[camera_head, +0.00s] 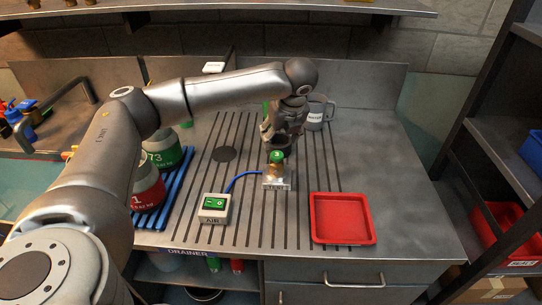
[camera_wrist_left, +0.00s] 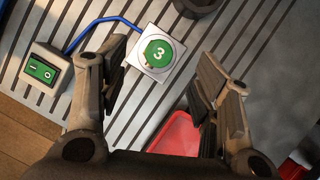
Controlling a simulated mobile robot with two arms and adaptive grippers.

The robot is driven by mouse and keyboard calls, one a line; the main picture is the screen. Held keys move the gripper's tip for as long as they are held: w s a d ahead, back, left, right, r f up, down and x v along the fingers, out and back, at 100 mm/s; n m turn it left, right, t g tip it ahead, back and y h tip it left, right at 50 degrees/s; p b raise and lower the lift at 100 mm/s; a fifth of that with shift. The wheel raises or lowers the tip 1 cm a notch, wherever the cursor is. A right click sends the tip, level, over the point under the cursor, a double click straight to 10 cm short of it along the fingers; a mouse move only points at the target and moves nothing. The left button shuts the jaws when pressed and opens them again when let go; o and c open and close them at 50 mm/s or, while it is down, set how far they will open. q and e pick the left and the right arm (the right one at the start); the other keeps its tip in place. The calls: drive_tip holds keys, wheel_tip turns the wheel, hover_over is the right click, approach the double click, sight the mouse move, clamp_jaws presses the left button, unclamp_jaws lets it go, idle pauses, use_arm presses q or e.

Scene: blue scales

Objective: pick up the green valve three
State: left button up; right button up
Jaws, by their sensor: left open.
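The green valve three (camera_head: 277,157) is a round green knob on a brass fitting above a small pale block (camera_head: 278,184) on the grooved metal worktop. In the left wrist view the knob (camera_wrist_left: 158,53) shows its white number 3 from above. My left gripper (camera_head: 275,146) is open just above and behind the knob in the head view. In the wrist view its two fingers (camera_wrist_left: 162,62) stand apart, one to each side of the knob, with nothing held. I cannot tell how far the fingertips are above it. My right gripper is not in view.
A switch box (camera_head: 214,207) with a green rocker stands left of the valve, joined by a blue hose (camera_head: 240,178). A red tray (camera_head: 343,219) lies to the right. A mug (camera_head: 317,114) stands behind. Bottles (camera_head: 149,190) on a blue rack (camera_head: 176,183) stand left, partly behind my arm.

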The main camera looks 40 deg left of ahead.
sight(277, 154)
use_arm(q)
drive_tip(key=f, duration=0.2)
drive_tip(key=f+p, duration=0.1)
drive_tip(key=shift+w+a+f, duration=0.15)
drive_tip(key=shift+w+f, duration=0.05)
drive_tip(key=shift+f, duration=0.2)
drive_tip(key=shift+w+a+f, duration=0.15)
drive_tip(key=shift+a+f, duration=0.05)
drive_tip(key=shift+f, duration=0.1)
drive_tip(key=p+x, duration=0.1)
drive_tip(key=x, duration=0.1)
drive_tip(key=p+x, duration=0.1)
drive_tip(key=x, duration=0.1)
drive_tip(key=shift+d+f+p, duration=0.2)
drive_tip(key=shift+d+p, duration=0.05)
drive_tip(key=shift+p, duration=0.1)
drive_tip(key=shift+a+f, duration=0.1)
drive_tip(key=shift+f, duration=0.2)
drive_tip(key=shift+a+f, duration=0.1)
drive_tip(key=shift+f, duration=0.1)
drive_tip(key=c, duration=1.2)
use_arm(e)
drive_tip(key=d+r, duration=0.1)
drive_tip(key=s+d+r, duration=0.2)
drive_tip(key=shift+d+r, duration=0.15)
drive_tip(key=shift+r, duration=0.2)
